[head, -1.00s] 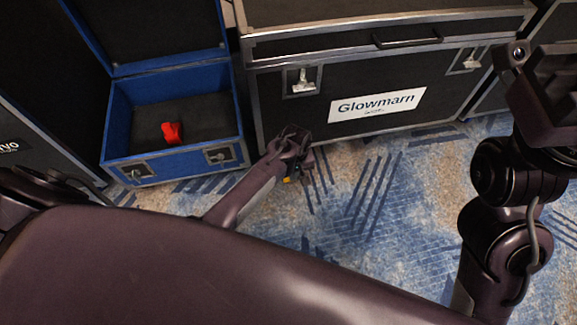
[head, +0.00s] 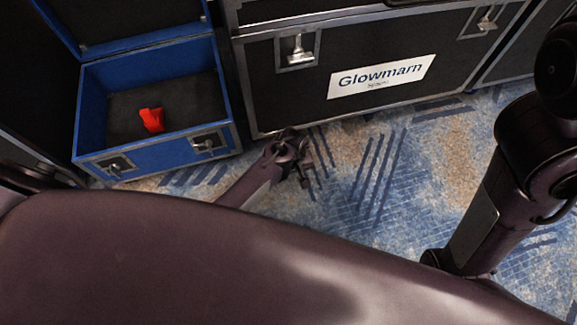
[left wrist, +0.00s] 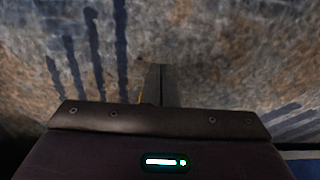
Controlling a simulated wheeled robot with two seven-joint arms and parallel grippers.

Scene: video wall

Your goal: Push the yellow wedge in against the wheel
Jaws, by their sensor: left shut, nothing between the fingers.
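My left gripper (head: 298,165) is low over the carpet in front of the black Glowmarn case. In the left wrist view its fingers (left wrist: 158,72) are together with nothing between them, pointing at the carpet. A thin yellow sliver (left wrist: 141,91), probably the yellow wedge, shows just left of the fingers in that view. The rest of it is hidden behind my gripper body, and I cannot tell whether the fingers touch it. No yellow shows in the head view. The wheel is not visible in either view. My right arm is at the right, its gripper out of frame.
The black Glowmarn case (head: 297,93) stands behind my left gripper. An open blue case (head: 165,157) with a red object (head: 152,120) inside is at the left. The patterned carpet (head: 390,200) to the right of the gripper is clear.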

